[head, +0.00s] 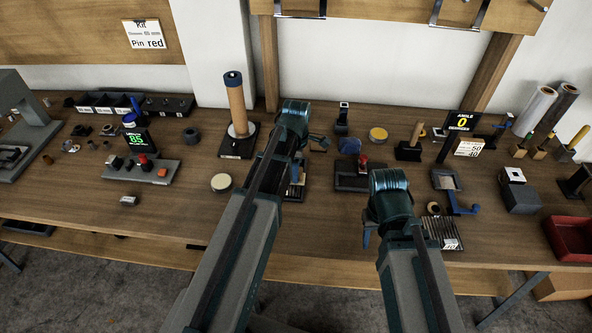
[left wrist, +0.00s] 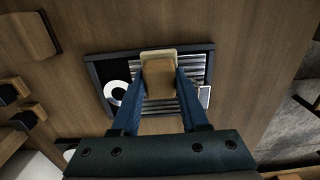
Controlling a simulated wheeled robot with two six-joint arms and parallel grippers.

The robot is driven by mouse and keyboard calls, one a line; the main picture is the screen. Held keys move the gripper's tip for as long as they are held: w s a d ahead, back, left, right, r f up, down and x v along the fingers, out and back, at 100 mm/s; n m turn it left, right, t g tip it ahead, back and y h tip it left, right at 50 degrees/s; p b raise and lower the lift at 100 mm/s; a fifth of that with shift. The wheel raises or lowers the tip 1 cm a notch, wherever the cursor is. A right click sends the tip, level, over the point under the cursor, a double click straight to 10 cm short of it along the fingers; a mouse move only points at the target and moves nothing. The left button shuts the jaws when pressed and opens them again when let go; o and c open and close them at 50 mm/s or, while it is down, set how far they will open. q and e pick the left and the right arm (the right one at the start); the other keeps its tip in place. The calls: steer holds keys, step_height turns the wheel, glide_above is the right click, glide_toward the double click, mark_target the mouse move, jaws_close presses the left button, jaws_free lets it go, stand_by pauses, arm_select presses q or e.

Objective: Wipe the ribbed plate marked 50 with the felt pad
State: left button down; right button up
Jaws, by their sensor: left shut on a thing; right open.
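In the left wrist view, my left gripper (left wrist: 160,90) is shut on the felt pad (left wrist: 158,75), a tan block with a paler edge. The pad is over a ribbed plate (left wrist: 190,75) in a dark frame, covering its middle; I cannot tell whether it touches. A white ring and a pale label lie at the plate's ends. In the head view this plate (head: 296,188) is partly hidden by my left arm, and its mark is unreadable. My right gripper (head: 385,215) is open, mostly hidden behind its own wrist, near another ribbed plate (head: 440,232) with an unreadable label.
A dark tray (head: 345,182) with a red-topped item lies between my arms. A cork-coloured cylinder on a base (head: 237,110) stands behind and left. A red bin (head: 570,238) is at the far right. Bare wood (head: 165,225) lies at the left front.

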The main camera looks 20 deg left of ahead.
arm_select(q)
steer(key=shift+s+a+f, duration=0.1)
steer(key=shift+s+a, duration=0.15)
steer(key=shift+a, duration=0.65)
steer(key=shift+s+a, duration=0.2)
steer(key=shift+a, duration=0.7)
arm_select(e)
steer(key=shift+f, duration=0.15)
arm_select(q)
steer(key=shift+s+a, duration=0.2)
steer(key=shift+a, duration=0.75)
steer(key=shift+s+a, duration=0.2)
steer(key=shift+a, duration=0.7)
steer(key=shift+f, duration=0.1)
steer(key=shift+d, duration=0.1)
steer(key=shift+w, duration=0.1)
steer(key=shift+w+d, duration=0.2)
steer(key=shift+d, duration=0.75)
steer(key=shift+w+d, duration=0.2)
steer(key=shift+d, duration=0.7)
steer(key=shift+d, duration=0.1)
